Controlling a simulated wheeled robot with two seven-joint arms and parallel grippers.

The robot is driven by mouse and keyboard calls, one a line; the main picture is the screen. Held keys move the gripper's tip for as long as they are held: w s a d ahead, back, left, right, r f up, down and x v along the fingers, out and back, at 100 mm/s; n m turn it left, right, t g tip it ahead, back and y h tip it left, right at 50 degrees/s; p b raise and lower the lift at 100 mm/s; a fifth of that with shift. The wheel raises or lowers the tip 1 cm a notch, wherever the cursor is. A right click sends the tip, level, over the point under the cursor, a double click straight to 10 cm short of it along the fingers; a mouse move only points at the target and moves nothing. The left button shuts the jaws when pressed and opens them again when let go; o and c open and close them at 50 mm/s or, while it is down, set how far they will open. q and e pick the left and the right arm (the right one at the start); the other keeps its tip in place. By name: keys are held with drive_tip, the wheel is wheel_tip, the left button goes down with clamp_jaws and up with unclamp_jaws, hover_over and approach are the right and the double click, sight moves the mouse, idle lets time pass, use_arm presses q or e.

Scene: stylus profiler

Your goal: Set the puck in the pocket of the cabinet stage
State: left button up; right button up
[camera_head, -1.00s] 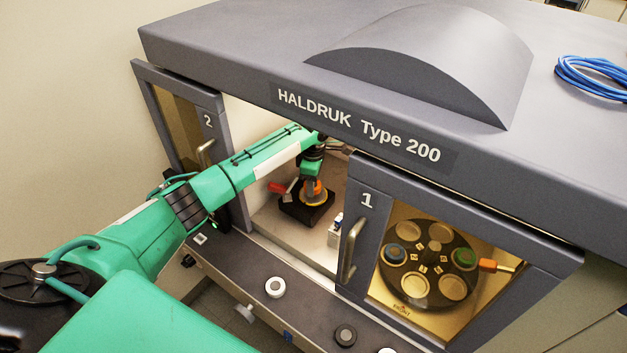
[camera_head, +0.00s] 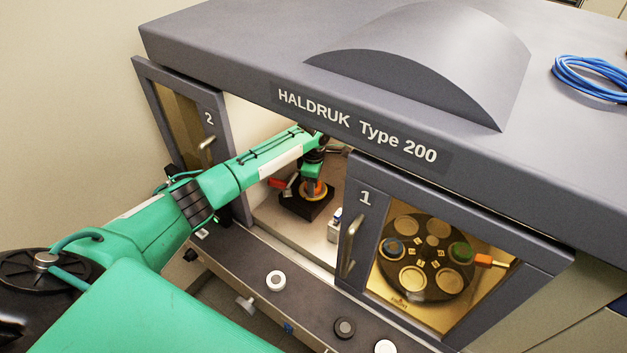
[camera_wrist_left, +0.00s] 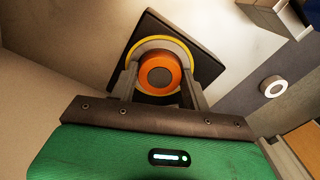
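The orange puck (camera_wrist_left: 160,73), with a dark centre, sits between the fingers of my left gripper (camera_wrist_left: 161,80) in the left wrist view. The fingers close on its two sides. Behind it is the cabinet stage (camera_wrist_left: 193,53), a dark square block with a yellow ring and a grey round rim around the puck. In the head view my left gripper (camera_head: 314,186) reaches through the open bay, directly over the dark stage (camera_head: 297,204). Whether the puck rests on the pocket floor is hidden. My right gripper is out of view.
Door 2 (camera_head: 178,120) stands open at the left. A small white block (camera_head: 334,226) stands right of the stage. Knobs (camera_head: 276,281) line the front ledge.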

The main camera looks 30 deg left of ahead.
use_arm(q)
drive_tip(key=o, duration=0.4)
drive_tip(key=shift+c, duration=0.2)
drive_tip(key=shift+r, duration=0.15)
wheel_tip(320, 180, up, 7)
drive_tip(key=b, duration=0.3)
drive_tip(key=shift+r, duration=0.75)
drive_tip(key=shift+f, duration=0.1)
